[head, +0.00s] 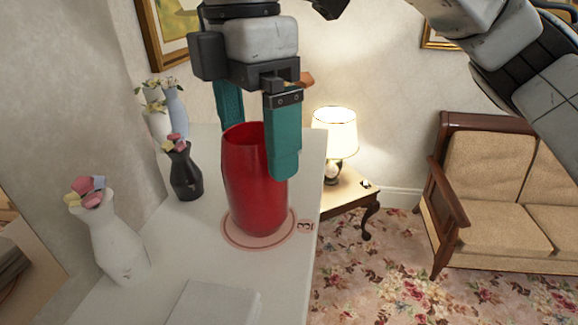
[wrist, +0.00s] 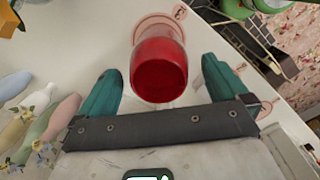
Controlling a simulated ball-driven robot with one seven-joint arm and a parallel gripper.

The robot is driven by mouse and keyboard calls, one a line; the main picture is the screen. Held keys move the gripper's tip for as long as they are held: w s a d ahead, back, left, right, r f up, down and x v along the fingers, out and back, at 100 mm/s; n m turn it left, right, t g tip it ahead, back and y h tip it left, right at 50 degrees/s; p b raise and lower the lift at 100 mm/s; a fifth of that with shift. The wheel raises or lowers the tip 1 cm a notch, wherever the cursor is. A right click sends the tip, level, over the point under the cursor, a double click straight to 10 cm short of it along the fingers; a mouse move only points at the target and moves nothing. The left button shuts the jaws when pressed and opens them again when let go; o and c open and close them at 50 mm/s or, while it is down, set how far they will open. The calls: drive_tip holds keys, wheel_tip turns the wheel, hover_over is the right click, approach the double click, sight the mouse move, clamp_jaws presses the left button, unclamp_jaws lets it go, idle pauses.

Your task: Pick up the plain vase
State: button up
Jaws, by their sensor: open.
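The plain red vase (head: 256,190) stands upright on a pink round marker (head: 231,236) on the white table. Its open mouth faces up. My gripper (head: 258,150) is open and points down over it. One teal finger is on the right side of the vase, and the other is at the far left, its tip hidden behind the rim. In the wrist view, the red vase (wrist: 160,72) shows between the spread fingertips of my gripper (wrist: 162,70), with a visible gap on each side. I see no contact.
A black vase (head: 185,172), a white vase (head: 119,243) and pale flower vases (head: 157,118) stand along the table's left side. A flat white block (head: 208,303) lies in front. A lit lamp (head: 335,135) and sofa (head: 500,170) are beyond the table's right edge.

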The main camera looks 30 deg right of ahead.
sight(258, 171)
drive_tip(key=shift+s+f, duration=0.1)
drive_tip(key=shift+f, duration=2.5)
drive_tip(key=shift+c, duration=0.5)
drive_tip(key=c, duration=1.1)
drive_tip(key=shift+r, duration=0.1)
drive_tip(key=shift+c, duration=0.2)
